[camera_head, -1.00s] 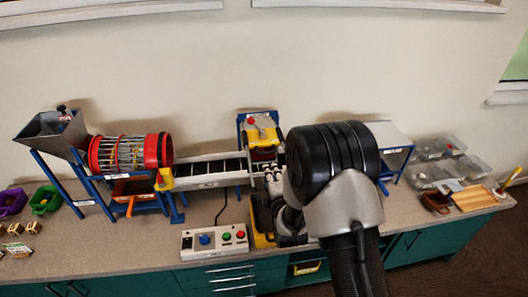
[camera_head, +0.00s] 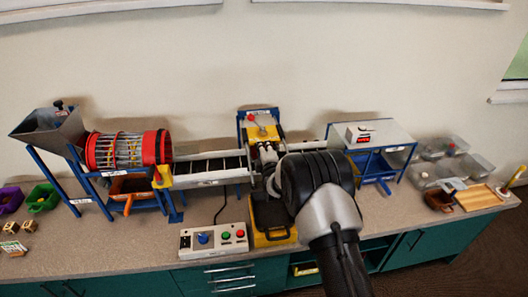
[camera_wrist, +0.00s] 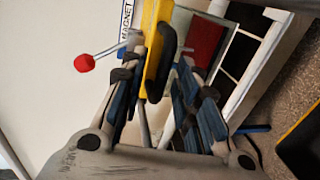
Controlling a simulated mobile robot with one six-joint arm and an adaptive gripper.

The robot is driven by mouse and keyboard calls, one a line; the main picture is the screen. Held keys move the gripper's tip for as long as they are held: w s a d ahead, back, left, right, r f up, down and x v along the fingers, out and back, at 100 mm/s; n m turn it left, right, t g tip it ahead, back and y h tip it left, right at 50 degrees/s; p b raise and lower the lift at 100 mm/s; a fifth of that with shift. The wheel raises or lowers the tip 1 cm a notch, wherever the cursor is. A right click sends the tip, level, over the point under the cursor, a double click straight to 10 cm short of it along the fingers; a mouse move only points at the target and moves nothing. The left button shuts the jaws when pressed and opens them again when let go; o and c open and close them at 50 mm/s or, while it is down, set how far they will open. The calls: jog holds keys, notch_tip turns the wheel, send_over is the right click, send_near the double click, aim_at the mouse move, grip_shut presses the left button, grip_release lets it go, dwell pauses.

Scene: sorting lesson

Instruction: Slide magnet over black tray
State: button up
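The magnet (camera_head: 264,132) is a yellow slider with a red knob on a blue frame over the end of the conveyor. In the wrist view its yellow body (camera_wrist: 153,22) carries a black handle (camera_wrist: 160,65), and the red knob (camera_wrist: 84,63) is on the left. My gripper (camera_wrist: 158,62) is open, with its fingers on either side of the black handle; contact is unclear. In the head view my gripper (camera_head: 270,172) is just in front of the magnet frame. The black tray (camera_head: 270,212) with yellow edges sits on the bench below; its corner shows at the wrist view's lower right (camera_wrist: 303,145).
A conveyor (camera_head: 208,170) runs left to a red drum (camera_head: 128,150). A control box (camera_head: 213,239) stands at the front left of the tray. A white-topped blue stand (camera_head: 385,133) and clear bins (camera_head: 440,165) are to the right.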

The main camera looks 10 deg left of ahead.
jog(key=shift+c, duration=0.6)
jog(key=c, duration=0.5)
jog(key=shift+f, duration=0.1)
grip_shut()
jog(key=shift+s+f, duration=0.1)
